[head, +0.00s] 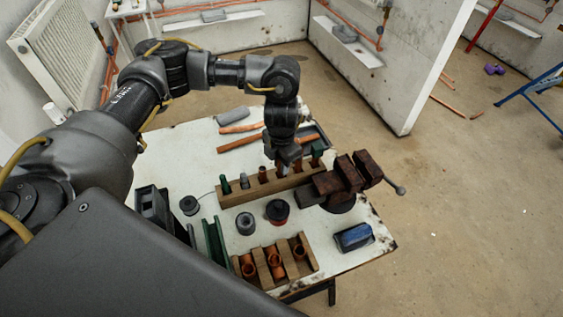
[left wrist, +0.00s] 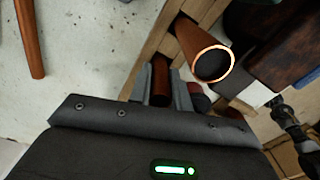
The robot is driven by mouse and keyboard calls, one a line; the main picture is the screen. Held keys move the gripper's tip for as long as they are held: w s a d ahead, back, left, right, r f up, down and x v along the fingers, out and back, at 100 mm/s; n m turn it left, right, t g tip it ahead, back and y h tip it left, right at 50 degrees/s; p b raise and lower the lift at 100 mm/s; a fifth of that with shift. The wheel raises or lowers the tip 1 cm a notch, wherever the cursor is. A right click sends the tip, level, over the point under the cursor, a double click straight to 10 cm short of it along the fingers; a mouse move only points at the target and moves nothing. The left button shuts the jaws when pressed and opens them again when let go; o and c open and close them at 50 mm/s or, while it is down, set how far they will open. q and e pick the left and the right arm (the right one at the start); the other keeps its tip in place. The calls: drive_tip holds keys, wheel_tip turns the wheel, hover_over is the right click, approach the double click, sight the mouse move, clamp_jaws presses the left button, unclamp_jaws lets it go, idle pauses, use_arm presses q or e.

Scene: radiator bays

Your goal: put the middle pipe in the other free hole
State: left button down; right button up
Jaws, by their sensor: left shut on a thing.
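The long wooden rack (head: 240,195) lies across the middle of the table, with a row of short upright pieces in it. My left gripper (head: 283,166) is over the rack, pointing down. In the left wrist view its fingers (left wrist: 160,88) are shut on a copper-brown pipe (left wrist: 160,72). The pipe is at the rack, but I cannot tell whether its lower end sits in a hole. A second copper pipe (left wrist: 212,63) with a bright open rim stands close beside the fingers. The gripper hides part of the rack's holes. My right gripper is not in view.
A brown vise (head: 345,180) stands right beside the rack. A shorter wooden rack (head: 282,276) with copper fittings is at the front. A black-and-red pot (head: 277,211), a grey cylinder (head: 245,223) and a blue block (head: 353,237) lie between. Loose copper pipes (head: 240,142) lie behind.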

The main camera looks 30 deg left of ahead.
use_arm(q)
drive_tip(key=c, duration=1.2)
unclamp_jaws()
drive_tip(key=shift+r, duration=0.1)
wheel_tip(320, 180, up, 7)
drive_tip(key=p, duration=0.6)
